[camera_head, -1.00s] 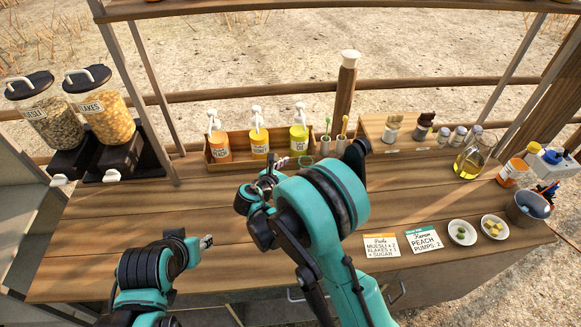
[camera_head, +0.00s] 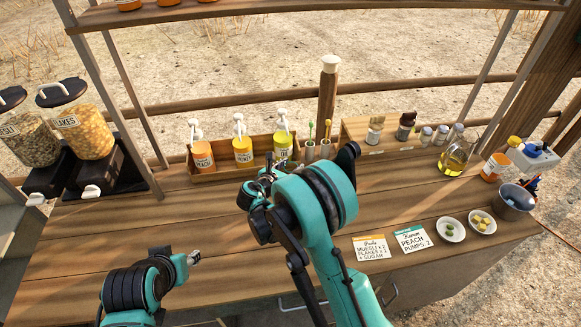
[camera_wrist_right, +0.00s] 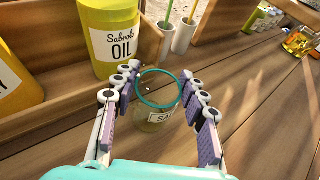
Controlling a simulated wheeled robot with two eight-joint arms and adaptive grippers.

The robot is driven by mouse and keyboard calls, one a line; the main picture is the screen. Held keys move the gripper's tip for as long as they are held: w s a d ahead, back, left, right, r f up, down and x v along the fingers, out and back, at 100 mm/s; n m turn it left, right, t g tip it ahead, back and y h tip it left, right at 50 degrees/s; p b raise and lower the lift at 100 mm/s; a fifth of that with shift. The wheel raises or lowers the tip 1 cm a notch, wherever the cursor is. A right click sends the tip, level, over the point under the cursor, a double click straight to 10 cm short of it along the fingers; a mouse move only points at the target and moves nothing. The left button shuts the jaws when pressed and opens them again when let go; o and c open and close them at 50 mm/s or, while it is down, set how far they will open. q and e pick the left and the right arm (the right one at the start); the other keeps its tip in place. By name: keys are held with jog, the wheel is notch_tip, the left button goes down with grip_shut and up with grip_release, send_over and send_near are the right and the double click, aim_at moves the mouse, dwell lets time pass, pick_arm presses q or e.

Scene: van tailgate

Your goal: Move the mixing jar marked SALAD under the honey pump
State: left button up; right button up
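The mixing jar (camera_wrist_right: 158,112) is clear with a teal rim, and its label shows only "SA". It stands upright on the counter in the right wrist view; in the head view my right gripper and arm largely hide it. My right gripper (camera_wrist_right: 160,80) is open, with its fingers on either side of the jar and small gaps at the rim. The honey pump (camera_head: 242,150) is the yellow middle bottle in the wooden rack, between the peach pump (camera_head: 201,156) and the oil pump (camera_head: 283,146). My left gripper (camera_head: 195,257) is over the left counter; its opening is unclear.
The oil bottle (camera_wrist_right: 110,40) and rack wall are close to my right gripper's left side. Two cups (camera_head: 318,150) with utensils stand right of the rack. Muesli and flakes dispensers (camera_head: 80,120) stand left. Order cards (camera_head: 412,239) and small bowls (camera_head: 451,229) lie right. The left-middle counter is clear.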

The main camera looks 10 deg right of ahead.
jog(key=c, duration=0.4)
jog(key=shift+a+b, duration=1)
jog(key=shift+a, duration=6.8)
jog(key=o, duration=1.4)
